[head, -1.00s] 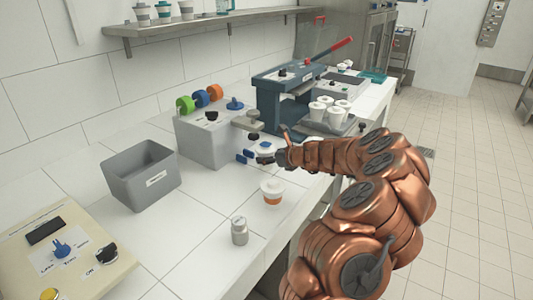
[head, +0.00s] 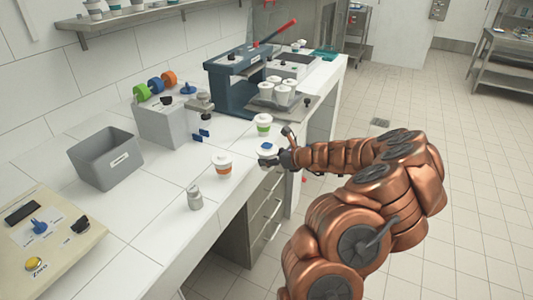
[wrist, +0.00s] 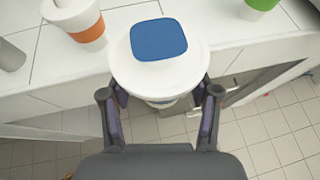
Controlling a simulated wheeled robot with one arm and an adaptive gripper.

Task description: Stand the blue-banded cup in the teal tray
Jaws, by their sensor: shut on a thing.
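My gripper (head: 271,158) is shut on a white-lidded cup (head: 267,149) with a blue square on its lid. In the wrist view the cup (wrist: 160,73) is between the two fingers (wrist: 161,98); its lid hides most of its side, so its band cannot be made out. The cup is at the counter's front edge, with floor below it in the wrist view. The teal tray (head: 324,54) is at the far end of the counter, small in the head view and out of the wrist view.
An orange-banded cup (head: 222,167) and a green-banded cup (head: 264,125) stand close by on the counter. A grey canister (head: 195,197) stands nearer. A blue press (head: 235,80) and a plate of white cups (head: 300,105) lie between here and the tray. A grey bin (head: 106,157) is left.

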